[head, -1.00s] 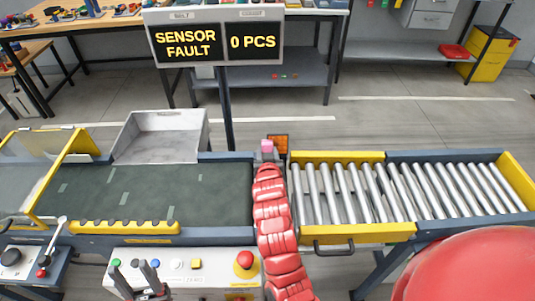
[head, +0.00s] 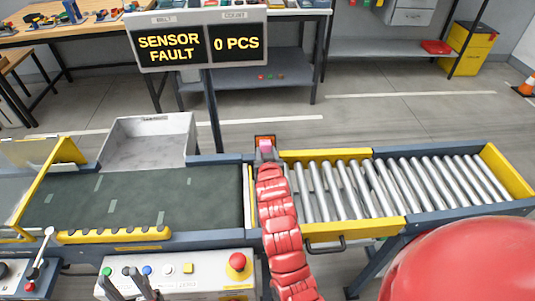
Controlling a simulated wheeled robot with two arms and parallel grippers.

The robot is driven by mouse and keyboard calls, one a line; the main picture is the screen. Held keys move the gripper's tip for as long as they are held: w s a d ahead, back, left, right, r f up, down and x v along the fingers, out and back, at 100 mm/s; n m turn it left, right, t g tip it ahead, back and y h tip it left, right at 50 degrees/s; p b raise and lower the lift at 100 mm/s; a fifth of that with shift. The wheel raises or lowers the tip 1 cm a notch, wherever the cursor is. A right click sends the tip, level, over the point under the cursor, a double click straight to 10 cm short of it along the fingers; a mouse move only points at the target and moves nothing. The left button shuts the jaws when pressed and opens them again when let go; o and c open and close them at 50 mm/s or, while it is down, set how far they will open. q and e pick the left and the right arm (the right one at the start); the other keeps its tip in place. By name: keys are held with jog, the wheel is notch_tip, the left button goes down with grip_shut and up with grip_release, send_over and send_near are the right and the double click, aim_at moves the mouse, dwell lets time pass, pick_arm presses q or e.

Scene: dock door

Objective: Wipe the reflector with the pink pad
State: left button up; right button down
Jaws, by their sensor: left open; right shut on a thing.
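The reflector (head: 265,138) is a small orange plate in a dark frame at the far side of the conveyor, where the belt meets the rollers. The pink pad (head: 266,147) is in front of it and covers its middle and lower part; I cannot tell whether they touch. My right gripper (head: 266,154), at the far end of my red arm, is shut on the pad; the arm hides most of the gripper. My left gripper (head: 130,285) shows as two dark fingers, open and empty, over the control panel at the bottom left.
The control panel (head: 205,284) carries a red stop button (head: 238,262). The green belt (head: 140,200) lies left, the roller conveyor (head: 400,185) right. A grey tray (head: 150,142) sits behind the belt. A sign (head: 198,42) on a post reads "SENSOR FAULT" and "0 PCS".

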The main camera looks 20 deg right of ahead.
jog(key=shift+w+a+b, duration=0.25)
jog(key=shift+a+b, duration=0.15)
jog(key=shift+a, duration=0.35)
jog(key=shift+w+a+b, duration=0.2)
jog(key=shift+a+b, duration=0.15)
jog(key=shift+a, duration=0.4)
jog(key=shift+w+r, duration=0.1)
jog(key=shift+r, duration=0.2)
jog(key=shift+d+r, duration=0.1)
jog(key=shift+d, duration=0.25)
jog(key=shift+s+d+p, duration=0.2)
jog(key=shift+d+p, duration=0.05)
jog(key=shift+d, duration=0.4)
jog(key=shift+s+d+p, duration=0.2)
jog(key=shift+d, duration=0.4)
jog(key=shift+s+d, duration=0.1)
jog(key=shift+d, duration=0.2)
jog(key=shift+w+a+f+b, duration=0.1)
jog(key=shift+w+a+b, duration=0.1)
jog(key=shift+a+b, duration=0.45)
jog(key=shift+w+a+f+b, duration=0.1)
jog(key=shift+w+a+b, duration=0.15)
jog(key=shift+a, duration=0.65)
jog(key=shift+a+r, duration=0.1)
jog(key=shift+a, duration=0.35)
